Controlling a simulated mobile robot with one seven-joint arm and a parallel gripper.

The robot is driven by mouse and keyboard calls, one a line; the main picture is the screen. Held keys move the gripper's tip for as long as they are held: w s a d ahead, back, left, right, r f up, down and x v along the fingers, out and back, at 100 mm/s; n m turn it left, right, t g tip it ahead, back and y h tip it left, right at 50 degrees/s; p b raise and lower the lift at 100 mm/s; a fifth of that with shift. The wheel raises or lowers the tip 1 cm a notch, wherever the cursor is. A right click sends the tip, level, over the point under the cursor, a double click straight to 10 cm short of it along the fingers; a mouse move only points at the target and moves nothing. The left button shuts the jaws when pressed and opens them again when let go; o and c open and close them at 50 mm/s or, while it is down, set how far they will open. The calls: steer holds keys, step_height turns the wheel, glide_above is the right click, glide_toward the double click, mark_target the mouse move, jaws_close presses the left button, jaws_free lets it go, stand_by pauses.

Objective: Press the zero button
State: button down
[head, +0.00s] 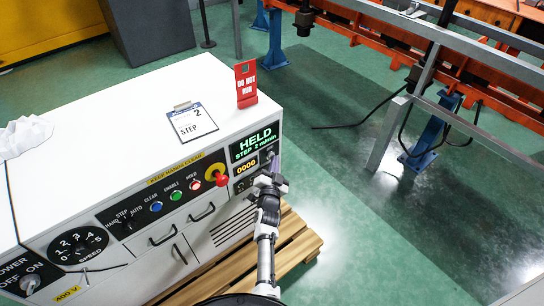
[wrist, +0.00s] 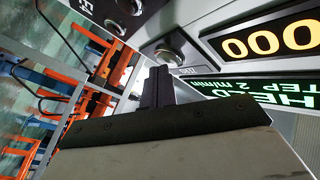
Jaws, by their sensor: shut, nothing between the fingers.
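The white control cabinet (head: 110,115) carries a front panel with an orange digit counter (head: 246,168), which shows large in the wrist view (wrist: 265,40). My gripper (head: 274,166) is at the right end of the panel, to the right of the counter. In the wrist view its fingers (wrist: 159,72) are together and empty, with the tips just below the round button in the picture. I cannot tell whether they touch it. In the head view my gripper hides part of this corner.
A red emergency knob (head: 222,180) and red, green and blue buttons lie left of the counter. The green HELD display (head: 255,141) is above it. More round controls (wrist: 116,25) are near the fingers. A red sign (head: 246,83) stands on top. Right of the cabinet, floor is open.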

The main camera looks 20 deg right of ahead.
stand_by(0.3)
steer(key=shift+s+d+b, duration=0.25)
steer(key=shift+s+b, duration=0.4)
steer(key=shift+s, duration=0.05)
